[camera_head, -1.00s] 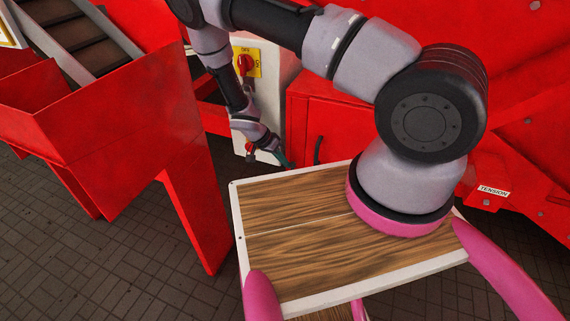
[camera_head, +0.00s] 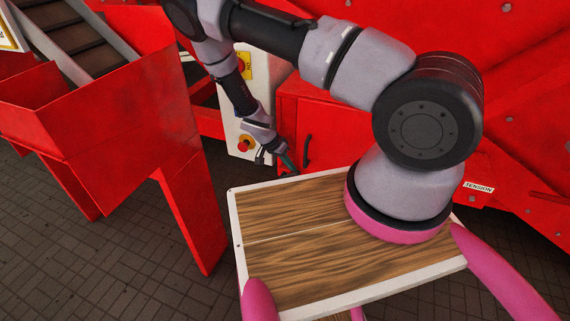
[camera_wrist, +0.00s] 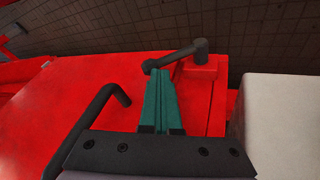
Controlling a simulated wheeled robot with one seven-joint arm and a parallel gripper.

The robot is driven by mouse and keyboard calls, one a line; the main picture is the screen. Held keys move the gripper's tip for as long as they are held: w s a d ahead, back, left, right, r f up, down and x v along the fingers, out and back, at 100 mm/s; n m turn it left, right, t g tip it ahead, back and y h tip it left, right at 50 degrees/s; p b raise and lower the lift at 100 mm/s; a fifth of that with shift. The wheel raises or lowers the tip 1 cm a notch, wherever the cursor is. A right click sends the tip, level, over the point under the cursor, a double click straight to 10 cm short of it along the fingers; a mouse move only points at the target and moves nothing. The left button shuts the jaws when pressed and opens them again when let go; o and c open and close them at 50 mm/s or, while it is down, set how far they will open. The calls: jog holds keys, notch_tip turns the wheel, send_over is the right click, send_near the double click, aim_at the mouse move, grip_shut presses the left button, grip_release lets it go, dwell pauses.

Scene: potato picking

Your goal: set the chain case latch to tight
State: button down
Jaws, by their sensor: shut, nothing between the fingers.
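The red case (camera_head: 345,125) has a door with a black bar handle (camera_head: 307,151); this handle also shows at the left in the wrist view (camera_wrist: 98,108). In the wrist view a dark lever (camera_wrist: 178,55), apparently the latch, lies nearly crosswise at the case's edge. Its round knob is at the right, and its left end is at my fingertips. My gripper (camera_wrist: 159,74) has green fingers closed together, with nothing between them. Whether they touch the lever I cannot tell. In the head view my gripper (camera_head: 288,161) is beside the door handle; the lever cannot be made out there.
A pale control box (camera_head: 240,115) with a red button (camera_head: 246,143) stands left of the case. A red chute frame (camera_head: 130,120) is further left. A TENSION label (camera_head: 479,187) is at the right. A pale block (camera_wrist: 282,125) is right in the wrist view.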

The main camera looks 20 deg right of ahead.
aim_at(299, 173)
jog(key=shift+s+d+f, duration=0.85)
jog(key=shift+d+f, duration=0.05)
jog(key=shift+d, duration=0.2)
jog(key=shift+s+d+f, duration=0.35)
jog(key=shift+d+f, duration=0.15)
jog(key=shift+f, duration=0.4)
